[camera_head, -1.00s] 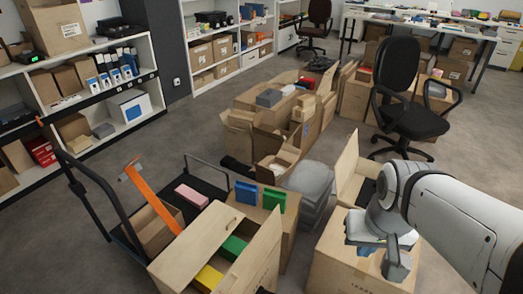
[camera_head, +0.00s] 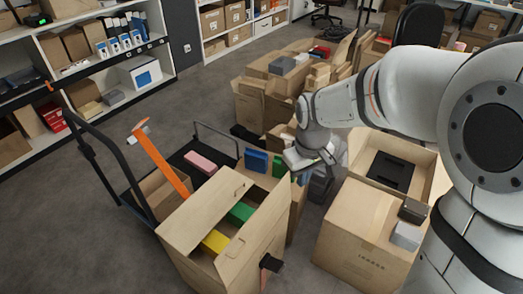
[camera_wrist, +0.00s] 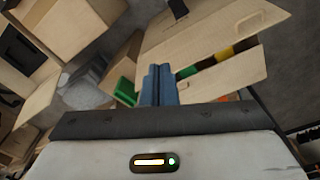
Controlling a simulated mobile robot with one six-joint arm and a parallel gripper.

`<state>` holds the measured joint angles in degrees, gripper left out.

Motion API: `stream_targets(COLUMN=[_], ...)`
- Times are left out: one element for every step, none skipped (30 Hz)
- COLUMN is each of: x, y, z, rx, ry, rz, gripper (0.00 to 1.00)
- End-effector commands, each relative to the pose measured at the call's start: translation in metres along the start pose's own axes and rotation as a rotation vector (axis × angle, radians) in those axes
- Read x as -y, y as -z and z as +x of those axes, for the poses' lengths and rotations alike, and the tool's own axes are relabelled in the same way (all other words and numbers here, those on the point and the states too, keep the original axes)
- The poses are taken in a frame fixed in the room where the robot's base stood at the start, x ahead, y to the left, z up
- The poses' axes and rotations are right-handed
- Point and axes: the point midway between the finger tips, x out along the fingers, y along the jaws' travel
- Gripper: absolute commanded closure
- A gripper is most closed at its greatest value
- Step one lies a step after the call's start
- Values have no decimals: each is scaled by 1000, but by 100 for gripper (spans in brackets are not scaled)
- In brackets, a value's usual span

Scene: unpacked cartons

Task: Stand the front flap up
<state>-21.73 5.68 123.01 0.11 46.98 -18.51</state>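An open brown carton (camera_head: 262,245) stands at the lower middle of the head view, with yellow and green boxes inside. One large flap (camera_head: 203,212) slants along its left side; a narrower flap or wall panel stands on its right. Which flap is the front one, I cannot tell. In the wrist view the carton's wide flap (camera_wrist: 225,28) and a second panel (camera_wrist: 215,75) show with coloured boxes between them. My gripper (camera_head: 304,176) is in the air behind and right of this carton. Its blue fingers (camera_wrist: 158,85) are close together with nothing visible between them.
Blue boxes (camera_head: 256,160) sit behind the first carton. A trolley with a black handle (camera_head: 105,185) stands left. Floor is clear at lower left.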

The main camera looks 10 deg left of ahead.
Motion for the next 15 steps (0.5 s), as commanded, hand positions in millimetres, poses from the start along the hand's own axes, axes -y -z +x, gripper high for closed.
stream_targets(x=[16, 25, 36, 45, 53, 64, 71, 78, 85, 90, 94, 99, 101, 103, 105], y=[22, 33, 46, 55, 62, 72, 78, 83, 88, 92, 95, 97, 99, 100, 101], z=[25, 35, 48, 58, 67, 78, 86, 92, 101, 106, 110, 114, 117, 119, 122], rx=[17, 23, 32, 37, 42, 47, 50, 53, 57, 60, 62, 64, 65, 65, 66], ry=[10, 13, 18, 21, 24, 27, 30, 31, 34, 35, 36, 38, 38, 39, 39], rz=[-85, -130, -187, -226, -264, -309, -339, -366, -397, -417, -433, -451, -461, -467, -473], gripper=[100, 100, 100, 100, 100, 100, 100, 100, 100, 100, 100, 100, 100, 100, 100])
